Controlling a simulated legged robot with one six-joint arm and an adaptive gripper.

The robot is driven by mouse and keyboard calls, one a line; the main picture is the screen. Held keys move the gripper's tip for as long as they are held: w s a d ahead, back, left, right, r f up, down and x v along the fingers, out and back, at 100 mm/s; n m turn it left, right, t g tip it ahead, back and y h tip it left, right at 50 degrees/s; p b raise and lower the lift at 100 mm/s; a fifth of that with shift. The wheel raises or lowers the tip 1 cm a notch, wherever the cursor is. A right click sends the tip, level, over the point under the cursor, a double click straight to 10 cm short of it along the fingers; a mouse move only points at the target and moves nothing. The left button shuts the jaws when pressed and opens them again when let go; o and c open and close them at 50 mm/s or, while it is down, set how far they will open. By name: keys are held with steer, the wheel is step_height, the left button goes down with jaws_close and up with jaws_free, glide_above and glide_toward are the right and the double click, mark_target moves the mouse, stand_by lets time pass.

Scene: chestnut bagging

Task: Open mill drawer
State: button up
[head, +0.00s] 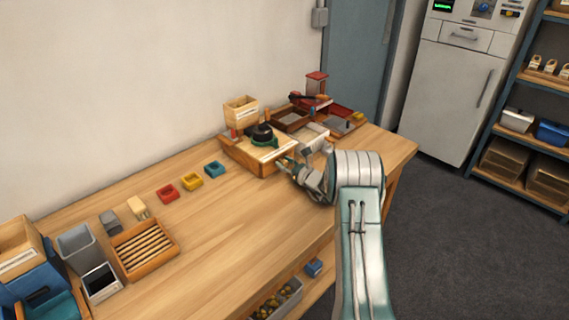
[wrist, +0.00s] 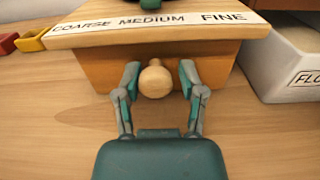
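The mill (head: 256,152) stands toward the far end of the wooden table, with a dark round part on top and a hopper box behind it. In the wrist view its top board (wrist: 160,30) reads COARSE MEDIUM FINE. Below the board is the wooden drawer front (wrist: 215,72) with a round pale knob (wrist: 155,80). The drawer looks closed. In the head view my gripper (head: 287,165) is at the mill's front right, partly hidden by my wrist.
A white box (wrist: 290,65) marked with cut-off lettering stands close to the mill's right. A slotted wooden tray (head: 145,248) is farther left. The table middle is clear.

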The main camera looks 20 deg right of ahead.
steer(key=shift+a, duration=0.1)
jaws_close()
steer(key=shift+a, duration=0.15)
steer(key=v, duration=1)
steer(key=shift+s+d+r, duration=0.1)
steer(key=shift+s+d, duration=0.15)
steer(key=shift+s, duration=0.1)
steer(key=o, duration=0.7)
jaws_free()
steer(key=shift+s+r, duration=0.1)
steer(key=shift+d, duration=0.1)
